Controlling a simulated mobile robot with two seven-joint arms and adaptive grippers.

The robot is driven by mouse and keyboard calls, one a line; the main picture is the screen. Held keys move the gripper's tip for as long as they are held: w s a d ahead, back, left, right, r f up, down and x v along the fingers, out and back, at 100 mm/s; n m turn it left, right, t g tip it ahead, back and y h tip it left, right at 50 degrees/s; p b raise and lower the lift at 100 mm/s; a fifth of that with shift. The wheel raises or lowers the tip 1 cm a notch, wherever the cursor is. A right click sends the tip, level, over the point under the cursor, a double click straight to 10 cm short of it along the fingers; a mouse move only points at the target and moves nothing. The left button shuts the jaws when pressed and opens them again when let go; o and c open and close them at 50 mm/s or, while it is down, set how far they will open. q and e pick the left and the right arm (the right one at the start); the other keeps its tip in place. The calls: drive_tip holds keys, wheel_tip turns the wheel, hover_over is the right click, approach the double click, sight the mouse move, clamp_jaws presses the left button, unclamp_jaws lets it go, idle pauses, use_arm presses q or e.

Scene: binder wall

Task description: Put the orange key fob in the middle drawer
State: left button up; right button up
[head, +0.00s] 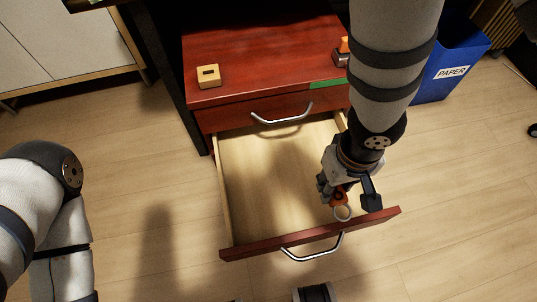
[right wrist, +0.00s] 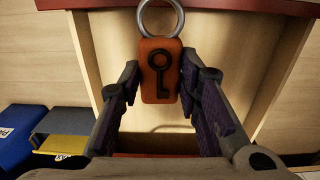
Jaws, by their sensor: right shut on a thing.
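The orange key fob (head: 338,196) has a metal ring and a black key symbol. My right gripper (head: 348,192) is shut on it, over the front right part of the open drawer. In the right wrist view the fob (right wrist: 159,72) sits between the two fingertips of the gripper (right wrist: 158,85), ring at the top of the picture. The open drawer (head: 265,175), below a shut top drawer (head: 240,112), has a pale wooden inside and a red front. The visible inside looks empty.
On the red cabinet top (head: 255,60) stand a yellowish block-like object (head: 208,76) and a small orange and dark item (head: 342,50), partly behind my right arm. A blue paper bin (head: 445,75) stands at right. Floor left of the drawer is clear.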

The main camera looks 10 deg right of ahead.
drive_tip(key=shift+w+a+f, duration=0.1)
drive_tip(key=shift+f, duration=0.05)
drive_tip(key=w+a+f+b, duration=0.25)
drive_tip(key=w+f, duration=0.25)
drive_tip(key=w, duration=0.4)
drive_tip(key=b, duration=0.2)
hover_over(289, 168)
drive_tip(key=f, duration=0.4)
drive_tip(key=shift+s+f, duration=0.2)
drive_tip(key=shift+f, duration=0.2)
wheel_tip(289, 168, down, 3)
drive_tip(key=shift+w+f+b, duration=0.15)
drive_tip(key=shift+b, duration=0.3)
use_arm(q)
drive_tip(key=shift+g, duration=0.3)
drive_tip(key=f, duration=0.1)
drive_tip(key=s+f, duration=0.1)
drive_tip(key=f, duration=0.2)
drive_tip(key=shift+s+a+f, duration=0.1)
drive_tip(key=shift+s+f, duration=0.1)
drive_tip(key=shift+s, duration=0.05)
use_arm(e)
drive_tip(key=o, duration=1.1)
